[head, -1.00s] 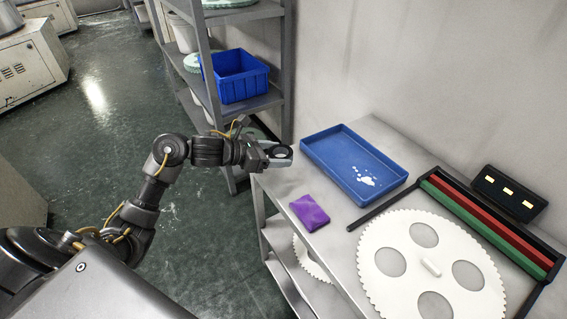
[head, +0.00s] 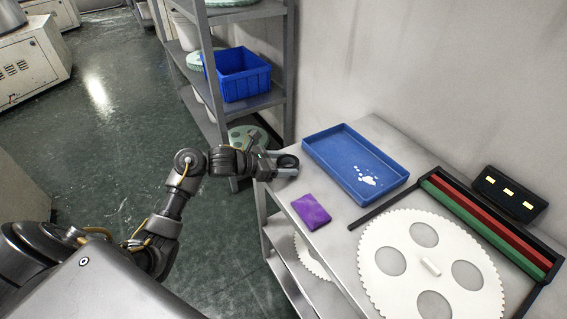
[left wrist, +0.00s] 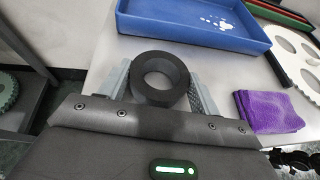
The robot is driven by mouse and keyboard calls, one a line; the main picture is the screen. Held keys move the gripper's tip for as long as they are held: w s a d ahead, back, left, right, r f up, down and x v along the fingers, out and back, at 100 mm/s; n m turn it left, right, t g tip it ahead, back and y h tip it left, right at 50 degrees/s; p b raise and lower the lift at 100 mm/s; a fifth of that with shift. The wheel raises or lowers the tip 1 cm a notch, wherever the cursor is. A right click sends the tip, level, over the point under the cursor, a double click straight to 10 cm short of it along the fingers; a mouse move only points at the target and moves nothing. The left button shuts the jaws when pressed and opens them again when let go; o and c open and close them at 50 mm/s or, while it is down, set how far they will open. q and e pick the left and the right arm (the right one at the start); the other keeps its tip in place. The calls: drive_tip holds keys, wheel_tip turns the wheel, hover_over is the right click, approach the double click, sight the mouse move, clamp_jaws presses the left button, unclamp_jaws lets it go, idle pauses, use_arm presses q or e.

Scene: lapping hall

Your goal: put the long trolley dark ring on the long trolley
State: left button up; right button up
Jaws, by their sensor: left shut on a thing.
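A dark ring (left wrist: 160,78) sits between the fingers of my left gripper in the left wrist view. My left gripper (head: 284,167) is shut on the ring (head: 287,161) at the left back corner of the long trolley (head: 350,240), just left of the blue tray. I cannot tell whether the ring touches the trolley top. The trolley also shows in the left wrist view (left wrist: 222,80). My right gripper is not in view.
On the trolley are a blue tray (head: 318,147) with white spots, a purple cloth (head: 311,211), a large white toothed disc (head: 385,235) and a rack with red and green bars (head: 487,232). A shelf unit with a blue crate (head: 240,80) stands behind. Bare trolley top lies between tray and cloth.

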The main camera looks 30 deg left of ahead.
use_arm(q)
drive_tip(key=shift+f, duration=0.15)
drive_tip(key=o, duration=1.1)
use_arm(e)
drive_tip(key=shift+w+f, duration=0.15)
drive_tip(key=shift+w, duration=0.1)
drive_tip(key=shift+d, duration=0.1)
use_arm(q)
drive_tip(key=shift+a+r, duration=0.1)
drive_tip(key=shift+r, duration=0.2)
drive_tip(key=b+v, duration=0.1)
drive_tip(key=v, duration=1)
drive_tip(key=shift+s+a, duration=0.2)
drive_tip(key=shift+s, duration=0.2)
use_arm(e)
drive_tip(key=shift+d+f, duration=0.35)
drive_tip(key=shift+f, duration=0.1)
